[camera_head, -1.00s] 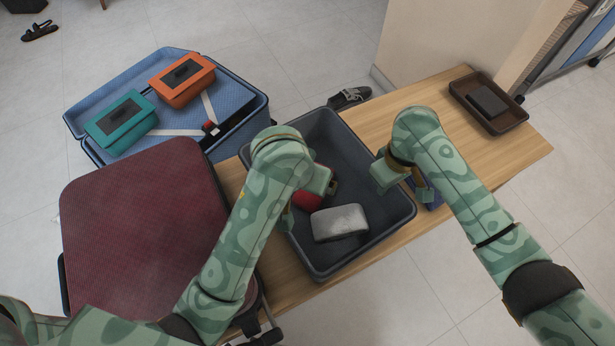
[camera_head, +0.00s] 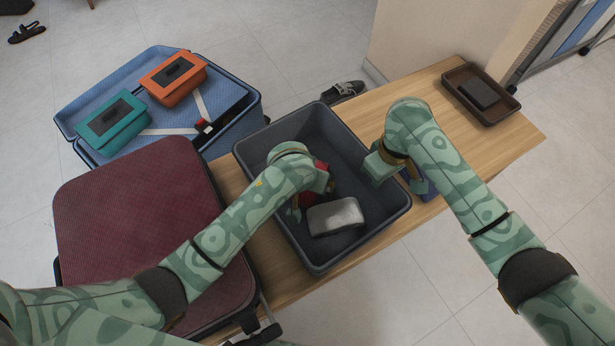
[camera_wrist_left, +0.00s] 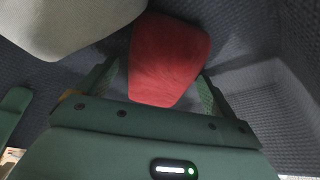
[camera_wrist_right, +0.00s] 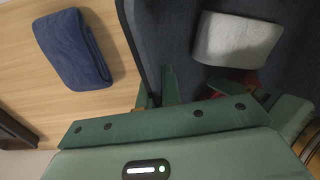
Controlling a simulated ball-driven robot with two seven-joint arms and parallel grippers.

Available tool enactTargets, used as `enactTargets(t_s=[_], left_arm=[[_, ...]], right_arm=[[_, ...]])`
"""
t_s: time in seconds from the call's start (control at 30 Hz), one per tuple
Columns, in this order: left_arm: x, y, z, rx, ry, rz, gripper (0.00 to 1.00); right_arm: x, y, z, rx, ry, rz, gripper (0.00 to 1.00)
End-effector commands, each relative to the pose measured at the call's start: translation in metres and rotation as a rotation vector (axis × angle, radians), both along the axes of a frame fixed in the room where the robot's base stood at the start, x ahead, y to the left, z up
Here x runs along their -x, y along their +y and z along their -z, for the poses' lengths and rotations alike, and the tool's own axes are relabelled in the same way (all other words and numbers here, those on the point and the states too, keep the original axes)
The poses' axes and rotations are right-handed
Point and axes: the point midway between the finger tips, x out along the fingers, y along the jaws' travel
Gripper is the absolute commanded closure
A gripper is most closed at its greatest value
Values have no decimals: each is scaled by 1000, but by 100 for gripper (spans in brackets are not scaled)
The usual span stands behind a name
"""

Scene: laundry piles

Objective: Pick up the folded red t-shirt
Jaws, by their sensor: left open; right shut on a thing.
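The folded red t-shirt (camera_wrist_left: 170,60) lies in the dark grey bin (camera_head: 262,215). In the head view only bits of red (camera_head: 304,200) show past my left gripper (camera_head: 310,192). In the left wrist view, the open fingers of this gripper (camera_wrist_left: 153,84) stand on either side of the shirt's near end, with small gaps. My right gripper (camera_head: 378,168) is at the bin's right wall. In the right wrist view its fingers (camera_wrist_right: 157,92) are shut on the bin wall (camera_wrist_right: 138,40).
A light grey folded cloth (camera_head: 335,217) lies beside the shirt in the bin. A folded blue cloth (camera_wrist_right: 72,48) lies on the wooden table (camera_head: 440,92) right of the bin. A brown tray (camera_head: 512,103) stands far right. An open suitcase (camera_head: 75,125) is at left.

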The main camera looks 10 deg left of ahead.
Motion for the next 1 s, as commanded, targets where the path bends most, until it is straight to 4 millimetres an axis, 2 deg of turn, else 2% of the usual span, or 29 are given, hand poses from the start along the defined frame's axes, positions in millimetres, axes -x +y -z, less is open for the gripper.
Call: enactTargets(t_s=[0.1,0.13,0.3,0.57,1.0], left_arm=[[0,0,0,0,0,0,8],[0,0,0,0,0,0,14],[0,0,0,0,0,0,60],[2,-3,0,1,0,0,60],[16,-24,0,1,0,0,60]], right_arm=[[0,0,-1,-1,-1,0,100],[0,0,-1,-1,-1,0,100],[0,0,-1,-2,-1,0,100],[0,0,-1,-1,-1,0,100],[0,0,-1,-1,-1,0,100]])
